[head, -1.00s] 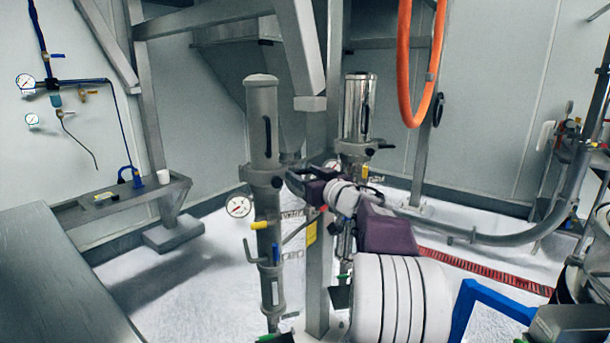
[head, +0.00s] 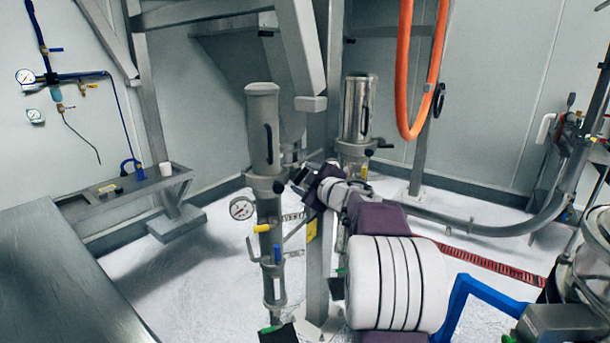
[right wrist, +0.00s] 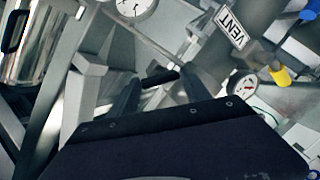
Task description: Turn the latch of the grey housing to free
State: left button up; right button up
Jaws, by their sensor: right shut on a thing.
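The grey housing (head: 264,130) is an upright cylinder with a dark slot, left of the post in the head view. Its latch is a small bar with a dark end (right wrist: 160,77), seen between the fingers in the right wrist view. My right gripper (head: 297,181) is at the housing's right side, at its collar, shut on the latch. In the right wrist view the gripper (right wrist: 162,92) has one finger on each side of the dark end. The latch is mostly hidden by the gripper in the head view. My left gripper is not in view.
A shiny metal cylinder (head: 358,108) stands behind and right of the post (head: 318,240). A VENT label (right wrist: 230,27) shows close by. A steel table (head: 60,275) lies left.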

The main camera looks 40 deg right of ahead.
jog(key=n, duration=0.3)
jog(key=shift+a+r+h, duration=0.1)
jog(key=shift+h, duration=0.3)
jog(key=shift+w+a+n+g+h+b, duration=0.1)
jog(key=shift+n+g+h+b, duration=0.35)
jog(key=shift+n, duration=1.25)
jog(key=o, duration=1)
jog(key=shift+o, duration=0.2)
jog(key=p+v, duration=0.1)
jog(key=v, duration=0.8)
jog(key=shift+s+a+r+p, duration=0.2)
jog(key=shift+a+p, duration=0.1)
jog(key=shift+p, duration=0.1)
